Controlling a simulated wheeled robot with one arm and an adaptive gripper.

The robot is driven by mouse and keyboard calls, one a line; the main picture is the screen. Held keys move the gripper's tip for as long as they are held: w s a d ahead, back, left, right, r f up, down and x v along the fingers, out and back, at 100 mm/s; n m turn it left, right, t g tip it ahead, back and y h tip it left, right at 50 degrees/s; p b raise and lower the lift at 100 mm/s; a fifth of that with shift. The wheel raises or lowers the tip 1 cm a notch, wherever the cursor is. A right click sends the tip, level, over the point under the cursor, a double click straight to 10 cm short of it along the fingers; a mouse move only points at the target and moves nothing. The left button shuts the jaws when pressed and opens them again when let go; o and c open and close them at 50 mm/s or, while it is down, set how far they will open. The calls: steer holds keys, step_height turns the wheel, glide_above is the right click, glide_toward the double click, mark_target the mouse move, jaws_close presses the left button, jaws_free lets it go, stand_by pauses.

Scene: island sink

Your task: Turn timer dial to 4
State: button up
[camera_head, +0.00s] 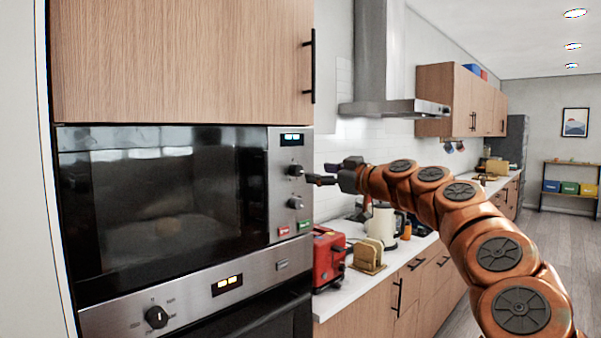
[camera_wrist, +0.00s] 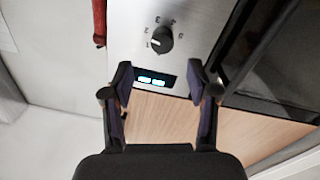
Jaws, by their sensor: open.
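The timer dial (camera_wrist: 161,40) is a dark round knob on the steel microwave panel, with small numerals around it. In the wrist view, which looks upside down, its pale mark points left, near what looks like the 1. In the head view the upper knob (camera_head: 295,170) sits below a small lit display. My gripper (camera_head: 318,174) is just right of this knob, fingers towards the panel. In the wrist view my gripper (camera_wrist: 160,78) has its fingers wide apart, with the dial beyond the tips. It is empty and appears apart from the dial.
The microwave (camera_head: 165,200) is built into a wooden cabinet. A second knob (camera_head: 295,202) and red and green buttons are lower on the panel. A red toaster (camera_head: 328,258), a bread rack (camera_head: 368,257) and a cream kettle (camera_head: 382,226) stand on the counter below my arm.

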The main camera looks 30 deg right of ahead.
mark_target(299, 172)
steer(key=shift+w+a+p, duration=0.3)
steer(key=shift+w+p, duration=0.05)
steer(key=shift+w, duration=0.85)
steer(key=shift+w+a+p, duration=0.25)
steer(key=shift+w+p, duration=0.1)
steer(key=shift+w, duration=0.8)
steer(key=shift+w+a+p, duration=0.3)
steer(key=shift+w+p, duration=0.05)
steer(key=shift+w, duration=0.85)
jaws_close()
steer(key=shift+f+b, duration=0.2)
steer(key=shift+b, duration=0.5)
